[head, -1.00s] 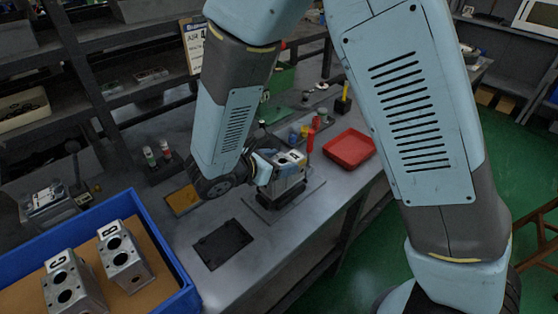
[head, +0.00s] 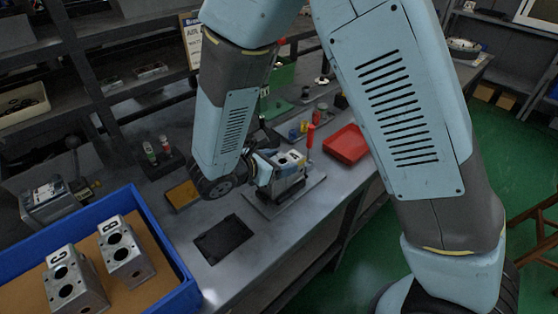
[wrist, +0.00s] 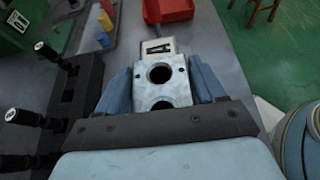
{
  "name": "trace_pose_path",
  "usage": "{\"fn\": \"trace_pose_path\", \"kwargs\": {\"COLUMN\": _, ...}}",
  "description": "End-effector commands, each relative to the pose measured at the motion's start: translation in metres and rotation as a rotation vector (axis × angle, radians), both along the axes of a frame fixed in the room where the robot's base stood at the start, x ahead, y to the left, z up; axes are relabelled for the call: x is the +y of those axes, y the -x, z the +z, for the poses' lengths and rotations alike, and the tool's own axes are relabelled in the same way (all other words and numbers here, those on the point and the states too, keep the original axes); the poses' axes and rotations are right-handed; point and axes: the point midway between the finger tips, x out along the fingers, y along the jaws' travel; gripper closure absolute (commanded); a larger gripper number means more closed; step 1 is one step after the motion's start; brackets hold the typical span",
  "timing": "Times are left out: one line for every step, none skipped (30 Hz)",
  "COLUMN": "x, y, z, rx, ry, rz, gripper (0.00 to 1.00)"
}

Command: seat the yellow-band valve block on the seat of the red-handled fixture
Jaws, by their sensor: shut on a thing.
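My gripper (head: 277,171) is shut on a metal valve block (head: 291,159) with round bores. In the wrist view the block (wrist: 178,88) sits between the two blue-grey fingers and bears a dark letter-like mark on a pale label. I cannot make out a yellow band on it. The block is upright at the fixture, above its dark base plate (head: 315,189). The red handle (head: 310,137) stands just behind the block. The seat is hidden under the block and gripper, so I cannot tell whether the block touches it.
A blue bin (head: 165,243) at lower left holds two similar blocks (head: 124,252). A red tray (head: 346,146) lies right of the fixture. A black plate (head: 222,240) and a yellow-topped pad (head: 183,195) lie at the left. Black-knobbed levers (wrist: 24,117) stand left in the wrist view.

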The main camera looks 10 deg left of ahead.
Motion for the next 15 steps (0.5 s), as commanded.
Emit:
{"fn": "trace_pose_path", "kwargs": {"x": 0.0001, "y": -0.0004, "z": -0.0002, "rx": -0.002, "ry": 0.001, "rz": 0.0, "gripper": 1.0}}
{"fn": "trace_pose_path", "kwargs": {"x": 0.0001, "y": -0.0004, "z": -0.0007, "rx": -0.002, "ry": 0.001, "rz": 0.0, "gripper": 1.0}}
{"fn": "trace_pose_path", "kwargs": {"x": 0.0001, "y": -0.0004, "z": -0.0014, "rx": -0.002, "ry": 0.001, "rz": 0.0, "gripper": 1.0}}
{"fn": "trace_pose_path", "kwargs": {"x": 0.0001, "y": -0.0004, "z": -0.0019, "rx": -0.002, "ry": 0.001, "rz": 0.0, "gripper": 1.0}}
{"fn": "trace_pose_path", "kwargs": {"x": 0.0001, "y": -0.0003, "z": -0.0024, "rx": -0.002, "ry": 0.001, "rz": 0.0, "gripper": 1.0}}
{"fn": "trace_pose_path", "kwargs": {"x": 0.0001, "y": -0.0004, "z": -0.003, "rx": -0.002, "ry": 0.001, "rz": 0.0, "gripper": 1.0}}
{"fn": "trace_pose_path", "kwargs": {"x": 0.0001, "y": -0.0004, "z": -0.0035, "rx": -0.002, "ry": 0.001, "rz": 0.0, "gripper": 1.0}}
{"fn": "trace_pose_path", "kwargs": {"x": 0.0001, "y": -0.0004, "z": -0.004, "rx": -0.002, "ry": 0.001, "rz": 0.0, "gripper": 1.0}}
{"fn": "trace_pose_path", "kwargs": {"x": 0.0001, "y": -0.0003, "z": -0.0046, "rx": -0.002, "ry": 0.001, "rz": 0.0, "gripper": 1.0}}
{"fn": "trace_pose_path", "kwargs": {"x": 0.0001, "y": -0.0004, "z": -0.0051, "rx": -0.002, "ry": 0.001, "rz": 0.0, "gripper": 1.0}}
{"fn": "trace_pose_path", "kwargs": {"x": 0.0001, "y": -0.0003, "z": -0.0055, "rx": -0.002, "ry": 0.0, "rz": 0.0, "gripper": 1.0}}
{"fn": "trace_pose_path", "kwargs": {"x": 0.0001, "y": -0.0003, "z": -0.0062, "rx": -0.002, "ry": 0.0, "rz": 0.0, "gripper": 1.0}}
{"fn": "trace_pose_path", "kwargs": {"x": 0.0001, "y": -0.0003, "z": -0.0066, "rx": -0.002, "ry": 0.0, "rz": 0.0, "gripper": 1.0}}
{"fn": "trace_pose_path", "kwargs": {"x": 0.0001, "y": -0.0003, "z": -0.0072, "rx": -0.002, "ry": 0.0, "rz": 0.0, "gripper": 1.0}}
{"fn": "trace_pose_path", "kwargs": {"x": 0.0001, "y": -0.0004, "z": -0.0077, "rx": -0.002, "ry": 0.0, "rz": 0.0, "gripper": 1.0}}
